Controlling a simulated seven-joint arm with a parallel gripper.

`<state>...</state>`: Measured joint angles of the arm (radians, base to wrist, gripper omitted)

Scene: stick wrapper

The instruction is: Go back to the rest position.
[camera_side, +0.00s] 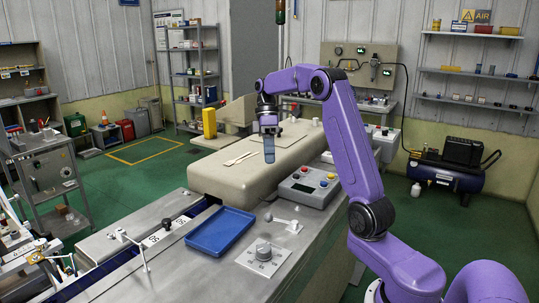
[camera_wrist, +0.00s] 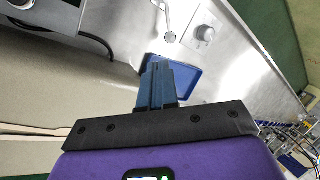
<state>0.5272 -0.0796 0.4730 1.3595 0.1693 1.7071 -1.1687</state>
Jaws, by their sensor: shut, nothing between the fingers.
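My gripper (camera_side: 269,158) hangs pointing down in the side view, above the beige machine housing (camera_side: 215,183). Its two blue fingers are together with nothing between them. In the wrist view the closed fingers (camera_wrist: 157,72) stand out in front of the dark gripper body. Pale flat sticks (camera_side: 241,158) lie on top of the beige housing, left of the fingers in the side view. The blue tray (camera_side: 220,232) lies on the metal bench and looks empty; in the wrist view it is partly hidden behind the fingers (camera_wrist: 188,80).
A control box with coloured buttons (camera_side: 303,187) stands right of the housing. A lever (camera_side: 283,221) and a dial knob (camera_side: 263,253) are on the metal bench (camera_side: 205,280). The air above the bench looks clear.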

